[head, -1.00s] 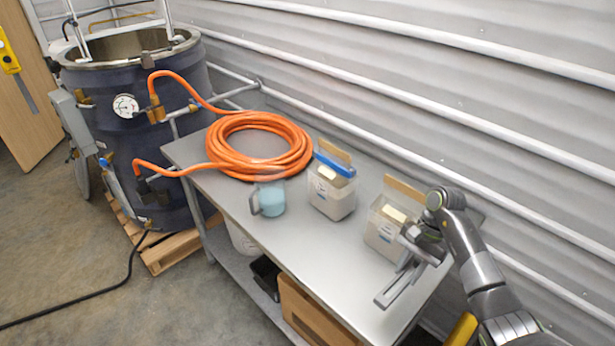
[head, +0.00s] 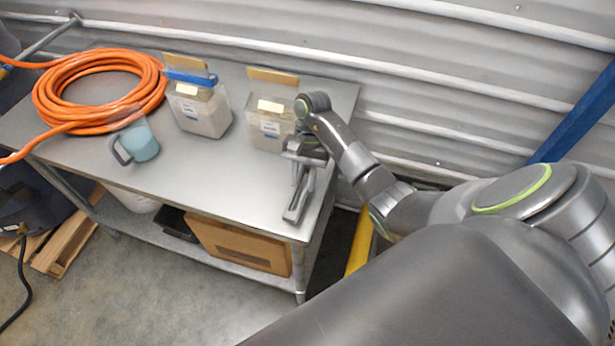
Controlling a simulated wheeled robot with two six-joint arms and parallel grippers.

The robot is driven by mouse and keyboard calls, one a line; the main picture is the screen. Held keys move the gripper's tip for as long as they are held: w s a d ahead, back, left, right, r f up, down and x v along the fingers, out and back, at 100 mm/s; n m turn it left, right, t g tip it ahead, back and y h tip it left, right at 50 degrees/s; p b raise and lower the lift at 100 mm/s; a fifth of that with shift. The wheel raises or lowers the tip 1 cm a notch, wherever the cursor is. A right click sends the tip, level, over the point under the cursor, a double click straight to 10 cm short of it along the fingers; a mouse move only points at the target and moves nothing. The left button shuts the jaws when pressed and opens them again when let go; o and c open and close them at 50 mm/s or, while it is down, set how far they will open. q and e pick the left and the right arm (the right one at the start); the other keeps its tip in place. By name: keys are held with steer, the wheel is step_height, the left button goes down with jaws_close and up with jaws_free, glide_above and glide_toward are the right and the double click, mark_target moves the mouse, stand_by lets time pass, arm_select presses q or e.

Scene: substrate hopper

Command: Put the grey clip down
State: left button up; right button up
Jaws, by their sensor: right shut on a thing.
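My right gripper (head: 303,163) is shut on the grey clip (head: 298,203), a long grey piece that points down and toward the front edge of the table. The clip is at the right end of the grey metal table (head: 215,168), near its front right corner. I cannot tell whether its lower end touches the tabletop. My gripper is just in front of the right-hand clear tub, and the fingertips are partly hidden by the wrist. My left gripper is not in view.
Two clear tubs, one with a blue clip (head: 190,77) on its bag and one without (head: 268,132), stand at the back. A blue cup (head: 140,143) and a coiled orange hose (head: 95,90) are to the left. The tabletop's front middle is clear.

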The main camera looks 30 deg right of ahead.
steer(key=shift+b+x, duration=0.35)
steer(key=shift+x, duration=0.45)
steer(key=shift+w+d+f, duration=0.15)
steer(key=shift+d+f, duration=0.05)
steer(key=shift+f, duration=0.05)
steer(key=shift+w+d+f, duration=0.1)
steer(key=shift+w, duration=0.2)
steer(key=shift+s+f, duration=0.1)
steer(key=shift+s, duration=0.15)
steer(key=o, duration=0.9)
steer(key=shift+c, duration=0.2)
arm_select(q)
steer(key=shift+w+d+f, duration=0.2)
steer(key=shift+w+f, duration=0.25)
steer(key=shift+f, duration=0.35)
arm_select(e)
steer(key=shift+o, duration=0.4)
steer(key=shift+w, duration=0.1)
